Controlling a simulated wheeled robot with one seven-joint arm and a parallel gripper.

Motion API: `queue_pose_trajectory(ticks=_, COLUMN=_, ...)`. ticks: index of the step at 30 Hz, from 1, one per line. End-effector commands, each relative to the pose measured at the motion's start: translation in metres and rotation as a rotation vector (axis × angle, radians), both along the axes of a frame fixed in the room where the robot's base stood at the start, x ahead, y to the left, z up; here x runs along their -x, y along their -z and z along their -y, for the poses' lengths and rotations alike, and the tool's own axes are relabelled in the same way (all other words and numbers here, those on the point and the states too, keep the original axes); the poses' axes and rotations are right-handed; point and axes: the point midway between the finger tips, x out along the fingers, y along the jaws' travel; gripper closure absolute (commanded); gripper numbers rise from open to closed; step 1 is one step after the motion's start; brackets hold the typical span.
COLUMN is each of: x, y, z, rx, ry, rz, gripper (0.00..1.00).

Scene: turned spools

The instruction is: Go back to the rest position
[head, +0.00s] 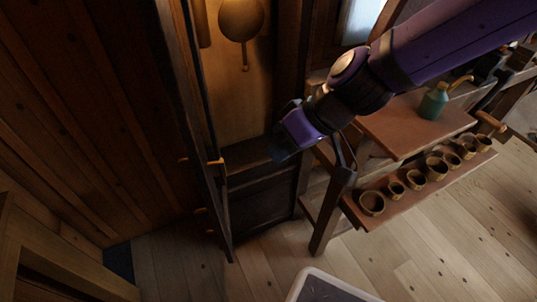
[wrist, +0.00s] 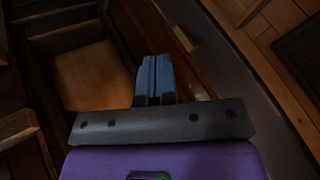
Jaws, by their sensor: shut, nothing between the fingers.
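My gripper (head: 281,154) is at the end of my purple arm, in the middle of the head view. It hangs in front of a tall wooden cabinet with its door open. In the wrist view my gripper (wrist: 154,62) shows two blue fingers pressed together with nothing between them. The lit cabinet interior (wrist: 95,78) lies beyond the fingers on the left there. It cannot be told whether the fingers touch any wood.
The open cabinet door (head: 212,190) stands left of my gripper. A workbench (head: 395,125) at right bears a teal oil can (head: 433,101). Its lower shelf (head: 400,207) holds several turned cups or spools. A grey-rimmed bin (head: 325,285) is at the bottom. Plank floor (head: 430,265) is clear at lower right.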

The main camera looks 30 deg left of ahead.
Motion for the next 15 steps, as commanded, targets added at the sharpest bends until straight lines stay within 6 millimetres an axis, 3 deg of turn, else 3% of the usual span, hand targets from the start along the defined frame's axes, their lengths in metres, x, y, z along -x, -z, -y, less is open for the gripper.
queue_pose_trajectory(ticks=6, x=-0.001, y=-0.022, z=0.016, rx=-0.001, ry=0.002, rz=0.003, gripper=1.0)
queue_pose_trajectory(ticks=15, x=0.0, y=-0.03, z=0.023, rx=0.0, ry=0.001, rz=-0.001, gripper=1.0)
